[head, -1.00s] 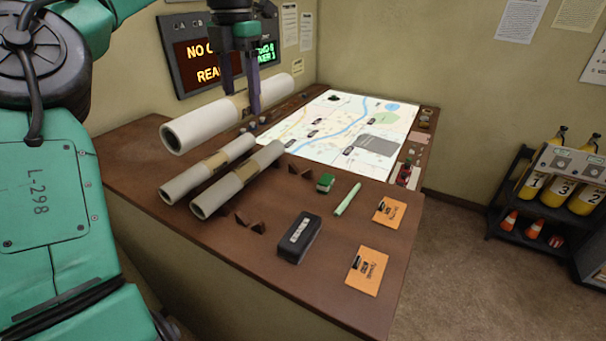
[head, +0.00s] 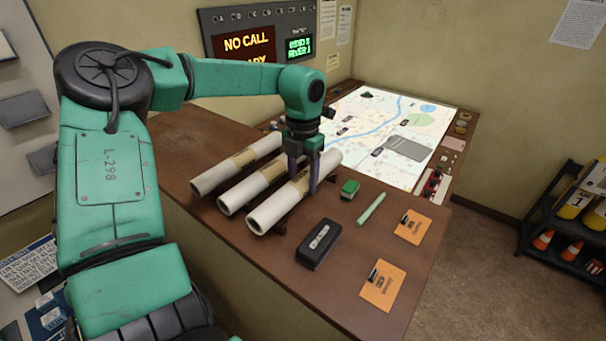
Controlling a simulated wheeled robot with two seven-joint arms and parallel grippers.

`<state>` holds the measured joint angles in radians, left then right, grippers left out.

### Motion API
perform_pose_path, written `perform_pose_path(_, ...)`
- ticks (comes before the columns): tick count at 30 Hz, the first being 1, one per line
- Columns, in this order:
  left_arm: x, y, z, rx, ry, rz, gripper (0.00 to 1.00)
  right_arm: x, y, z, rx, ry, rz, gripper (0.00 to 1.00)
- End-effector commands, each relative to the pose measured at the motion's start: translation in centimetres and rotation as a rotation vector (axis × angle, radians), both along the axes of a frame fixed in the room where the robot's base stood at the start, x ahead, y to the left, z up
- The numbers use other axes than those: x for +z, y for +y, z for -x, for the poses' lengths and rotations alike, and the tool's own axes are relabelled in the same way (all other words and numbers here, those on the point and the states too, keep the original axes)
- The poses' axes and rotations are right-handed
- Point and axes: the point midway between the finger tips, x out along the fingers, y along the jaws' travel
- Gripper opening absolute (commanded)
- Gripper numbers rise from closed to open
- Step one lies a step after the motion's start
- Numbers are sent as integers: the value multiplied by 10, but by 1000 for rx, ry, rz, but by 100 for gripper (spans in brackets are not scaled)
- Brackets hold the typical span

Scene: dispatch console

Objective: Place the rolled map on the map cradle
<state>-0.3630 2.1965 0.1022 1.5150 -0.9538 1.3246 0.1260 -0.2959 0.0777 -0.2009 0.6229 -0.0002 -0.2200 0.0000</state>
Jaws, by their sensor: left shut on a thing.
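Three white rolled maps with tan bands lie side by side on the brown desk. My left gripper (head: 302,184) is shut on the band of the nearest, rightmost rolled map (head: 271,210), with one finger on each side. This map is at the map cradle, whose small dark wooden wedge (head: 280,229) shows beside its near end. The rest of the cradle is hidden under the map, so full contact is hard to tell. The middle roll (head: 237,198) and the left roll (head: 212,178) lie close by to the left. My right gripper is not in view.
A black box-like device (head: 318,244), a green block (head: 350,188), a pale green stick (head: 371,208) and orange folders (head: 412,227) lie to the right on the desk (head: 340,290). A lit map panel (head: 385,130) fills the back. A trolley with cylinders stands far right.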

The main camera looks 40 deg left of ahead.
Motion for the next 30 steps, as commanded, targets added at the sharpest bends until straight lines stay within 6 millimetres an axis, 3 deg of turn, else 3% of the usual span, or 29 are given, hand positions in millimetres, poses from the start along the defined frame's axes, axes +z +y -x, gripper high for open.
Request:
perform_pose_path(8,-8,0,0,0,-2,0,0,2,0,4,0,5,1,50)
perform_pose_path(17,-17,0,0,0,-2,0,0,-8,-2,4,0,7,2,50)
perform_pose_path(18,-17,0,0,0,-2,0,61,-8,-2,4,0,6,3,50)
perform_pose_path(20,-15,0,0,0,-2,0,84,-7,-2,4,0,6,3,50)
perform_pose_path(30,-13,0,0,0,-2,0,87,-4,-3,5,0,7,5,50)
